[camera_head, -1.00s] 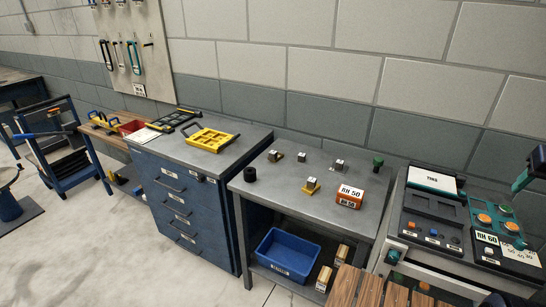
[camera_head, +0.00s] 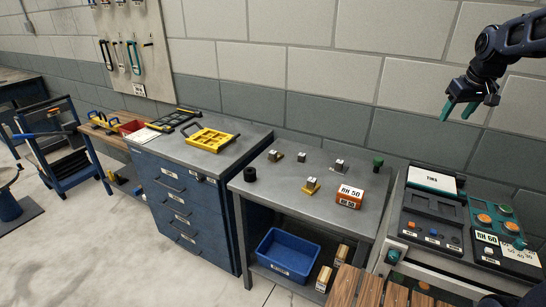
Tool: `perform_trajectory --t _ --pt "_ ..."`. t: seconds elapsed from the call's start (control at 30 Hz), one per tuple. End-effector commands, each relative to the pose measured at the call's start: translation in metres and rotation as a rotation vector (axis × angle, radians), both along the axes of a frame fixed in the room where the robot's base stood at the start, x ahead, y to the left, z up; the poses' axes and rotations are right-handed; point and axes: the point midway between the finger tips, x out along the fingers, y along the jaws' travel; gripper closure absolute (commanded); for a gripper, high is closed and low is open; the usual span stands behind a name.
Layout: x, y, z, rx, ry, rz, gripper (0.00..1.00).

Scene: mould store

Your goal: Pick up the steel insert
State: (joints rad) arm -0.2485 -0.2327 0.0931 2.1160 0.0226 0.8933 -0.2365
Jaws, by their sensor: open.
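Several small metal blocks stand apart on the grey steel table; I cannot tell for certain which one is the steel insert. One silver block (camera_head: 339,164) is near the back right. Another silver block (camera_head: 303,157) is at the back middle. A darker block (camera_head: 275,155) is at the back left. A block on a yellow base (camera_head: 311,186) is nearer the front. My gripper (camera_head: 456,115) has teal fingers, spread open and empty. It hangs in the air at the upper right, well away from the blocks.
The grey table (camera_head: 275,195) also holds a black ring (camera_head: 250,174), an orange box labelled RH 50 (camera_head: 348,198) and a green-topped piece (camera_head: 378,161). A control panel (camera_head: 432,222) stands to the right, a blue drawer cabinet (camera_head: 183,210) to the left. A blue bin (camera_head: 287,252) sits below.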

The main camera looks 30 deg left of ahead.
Motion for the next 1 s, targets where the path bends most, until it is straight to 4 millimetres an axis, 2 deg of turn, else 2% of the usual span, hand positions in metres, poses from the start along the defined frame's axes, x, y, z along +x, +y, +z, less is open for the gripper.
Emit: perform_trajectory --t 0.03,0.2,0.37,0.5,0.7,1.0 --pt "0.013 0.017 -0.002 -0.003 0.005 0.035 0.45" --pt "0.049 0.073 -0.009 -0.01 0.008 0.154 0.45" --pt "0.078 0.13 -0.022 -0.011 0.014 0.264 0.45" --pt "0.099 0.183 -0.037 -0.011 0.018 0.36 0.45" --pt "0.121 0.261 -0.067 -0.004 0.026 0.492 0.45" --pt "0.133 0.382 -0.124 0.015 0.035 0.685 0.45"
